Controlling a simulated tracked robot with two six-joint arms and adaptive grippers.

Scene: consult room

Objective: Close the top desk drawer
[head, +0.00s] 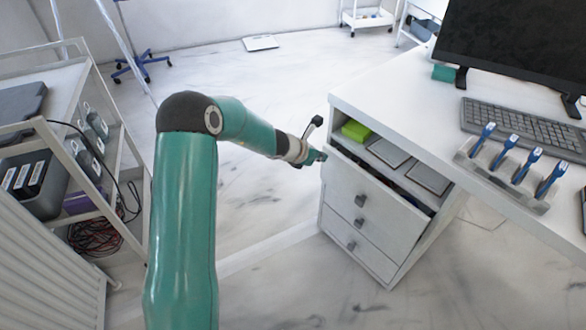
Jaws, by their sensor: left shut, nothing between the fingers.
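The white desk (390,92) stands at the right with a drawer unit under its top. The top drawer (378,190) is partly open: its front stands out from the unit, and a dark gap with some contents shows behind its upper edge. Its small grey handle (360,200) is on the front. The lower drawers (352,233) look shut. My left arm reaches in from the left, and my left gripper (318,157) is shut and empty at the left upper corner of the top drawer's front. I cannot tell whether it touches. My right gripper is out of view.
An open shelf above the drawer holds a green item (356,131) and grey trays (388,152). On the desk are a monitor, a keyboard (525,125) and a holder with blue-handled tools (505,172). A loaded cart (75,120) stands left. The floor before the drawers is clear.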

